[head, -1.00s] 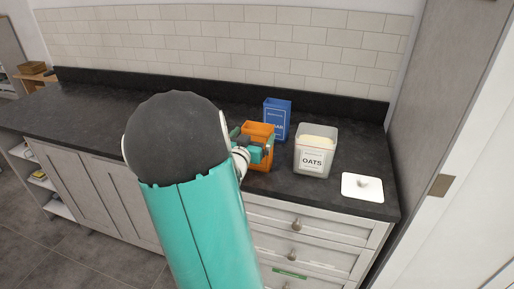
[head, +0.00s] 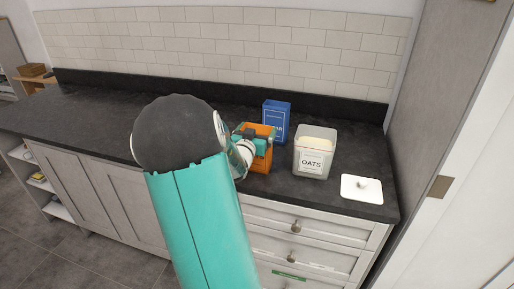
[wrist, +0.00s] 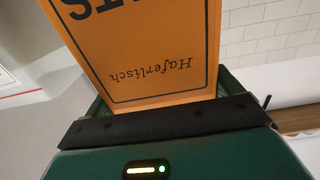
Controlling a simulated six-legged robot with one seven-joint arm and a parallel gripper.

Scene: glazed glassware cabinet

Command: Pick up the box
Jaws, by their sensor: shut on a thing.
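An orange box (head: 262,165) with black print stands on the dark counter, partly hidden behind my gripper (head: 257,145). In the wrist view the orange box (wrist: 150,50) fills the upper middle, its lettering upside down. My gripper (wrist: 165,115) is shut on it, with a green finger at each side. The head view does not clearly show a gap between the box and the counter. A blue box (head: 277,118) stands just behind the orange one, apart from my gripper.
A clear container labelled OATS (head: 315,152) stands open to the right of the orange box. A white lid (head: 362,188) with a knob lies near the counter's right front edge. The counter (head: 80,125) is clear on the left. A tiled wall (head: 230,45) rises behind.

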